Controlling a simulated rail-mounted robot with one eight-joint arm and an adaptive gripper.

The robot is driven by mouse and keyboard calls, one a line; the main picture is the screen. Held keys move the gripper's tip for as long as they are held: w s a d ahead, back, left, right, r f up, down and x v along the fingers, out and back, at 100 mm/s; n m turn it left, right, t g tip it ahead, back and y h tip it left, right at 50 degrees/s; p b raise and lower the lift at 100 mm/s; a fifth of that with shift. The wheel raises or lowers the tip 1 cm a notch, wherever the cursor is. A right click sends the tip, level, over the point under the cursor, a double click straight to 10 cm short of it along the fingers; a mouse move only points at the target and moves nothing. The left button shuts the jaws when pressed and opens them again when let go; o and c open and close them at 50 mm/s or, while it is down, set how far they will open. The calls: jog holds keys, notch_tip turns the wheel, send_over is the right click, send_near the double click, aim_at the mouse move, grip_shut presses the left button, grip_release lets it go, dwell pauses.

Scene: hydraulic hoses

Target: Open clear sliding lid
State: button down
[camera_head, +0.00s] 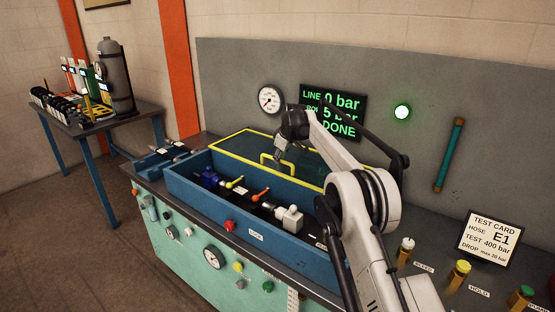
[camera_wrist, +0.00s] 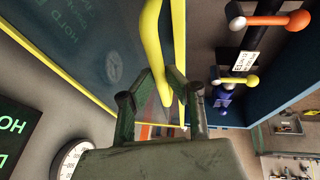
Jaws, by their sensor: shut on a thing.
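The clear sliding lid (camera_head: 233,149) is a dark see-through panel with yellow edges. It lies along the back part of the long blue box (camera_head: 190,188), and the box's front part is uncovered. A raised yellow handle (camera_head: 264,162) stands on the lid's front side. My gripper (camera_head: 281,152) is at this handle. In the wrist view, the lid (camera_wrist: 70,45) fills the upper left, and my gripper (camera_wrist: 164,88) has its fingers shut on the yellow handle (camera_wrist: 152,40). The exact contact at the fingertips is partly hidden.
Inside the box are a blue fitting (camera_head: 209,177), a yellow-handled valve (camera_head: 235,182), an orange-handled valve (camera_head: 260,195) and a white block (camera_head: 290,217). A gauge (camera_head: 270,99) and a green-lettered display (camera_head: 333,111) stand behind. My arm covers the box's right end.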

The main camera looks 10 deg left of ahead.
jog(key=c, duration=1.7)
grip_release()
jog(key=shift+r, duration=0.15)
jog(key=v, duration=1.1)
jog(key=shift+s+d+r, duration=0.15)
jog(key=shift+s+r, duration=0.1)
jog(key=shift+r, duration=0.05)
